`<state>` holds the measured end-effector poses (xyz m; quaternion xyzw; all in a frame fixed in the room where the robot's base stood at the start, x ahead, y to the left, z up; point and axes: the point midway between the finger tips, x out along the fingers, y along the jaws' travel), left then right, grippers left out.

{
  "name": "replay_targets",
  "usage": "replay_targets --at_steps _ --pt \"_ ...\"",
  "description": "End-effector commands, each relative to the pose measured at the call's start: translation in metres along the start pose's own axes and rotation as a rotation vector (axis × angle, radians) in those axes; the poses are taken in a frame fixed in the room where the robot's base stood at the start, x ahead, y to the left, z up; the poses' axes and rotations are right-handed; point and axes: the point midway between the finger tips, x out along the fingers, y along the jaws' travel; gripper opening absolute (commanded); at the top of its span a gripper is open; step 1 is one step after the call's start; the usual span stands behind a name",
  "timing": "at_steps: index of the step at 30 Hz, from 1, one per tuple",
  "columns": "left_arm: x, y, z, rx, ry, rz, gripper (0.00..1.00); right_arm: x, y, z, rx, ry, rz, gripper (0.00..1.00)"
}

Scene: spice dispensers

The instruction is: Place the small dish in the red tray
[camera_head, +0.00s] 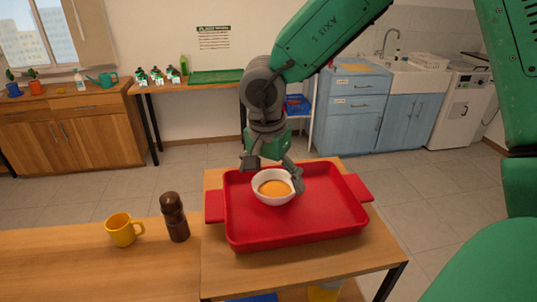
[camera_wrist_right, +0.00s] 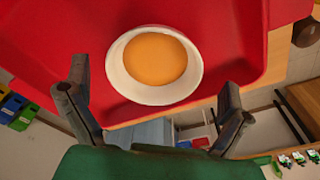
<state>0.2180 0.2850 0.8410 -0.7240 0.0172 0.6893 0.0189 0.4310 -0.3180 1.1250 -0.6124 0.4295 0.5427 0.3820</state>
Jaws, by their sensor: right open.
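The small dish (camera_head: 273,200) is white and round, with an orange filling. It sits upright inside the red tray (camera_head: 325,210), toward the tray's back left part. In the right wrist view, the dish (camera_wrist_right: 153,96) rests on the red tray surface (camera_wrist_right: 50,30) near the tray's edge. My right gripper (camera_head: 273,173) is open just above and behind the dish, with its fingers spread apart. In the wrist view its fingers (camera_wrist_right: 155,90) are to either side of the dish, with gaps between them and its rim. My left gripper is not in view.
A yellow mug (camera_head: 123,230) and a dark brown pepper mill (camera_head: 174,218) stand on the wooden table left of the tray. The tray has red handles on both sides and free floor on its right. Blue cabinets (camera_head: 350,115) stand farther back.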

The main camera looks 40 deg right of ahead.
Motion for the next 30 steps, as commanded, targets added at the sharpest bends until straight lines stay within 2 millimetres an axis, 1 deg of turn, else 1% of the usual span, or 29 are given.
replay_targets --at_steps 1,6,9,13,15,19,30 --pt "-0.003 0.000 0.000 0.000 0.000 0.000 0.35 -0.013 -0.001 -0.001 0.002 -0.003 -0.006 1.00" --pt "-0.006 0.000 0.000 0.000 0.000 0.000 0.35 -0.050 -0.001 -0.002 0.003 -0.004 -0.007 1.00" --pt "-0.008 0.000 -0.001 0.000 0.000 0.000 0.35 -0.069 -0.001 -0.001 0.003 -0.003 -0.005 1.00" --pt "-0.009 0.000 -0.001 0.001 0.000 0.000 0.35 -0.088 -0.001 -0.001 0.003 -0.002 -0.004 1.00" --pt "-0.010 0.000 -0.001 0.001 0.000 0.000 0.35 -0.094 -0.001 0.000 0.002 -0.001 -0.002 1.00" --pt "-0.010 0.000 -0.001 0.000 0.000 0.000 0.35 -0.100 -0.001 0.002 0.001 0.001 0.001 1.00" --pt "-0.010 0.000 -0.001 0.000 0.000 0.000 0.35 -0.100 0.000 -0.001 0.001 -0.001 0.000 1.00"
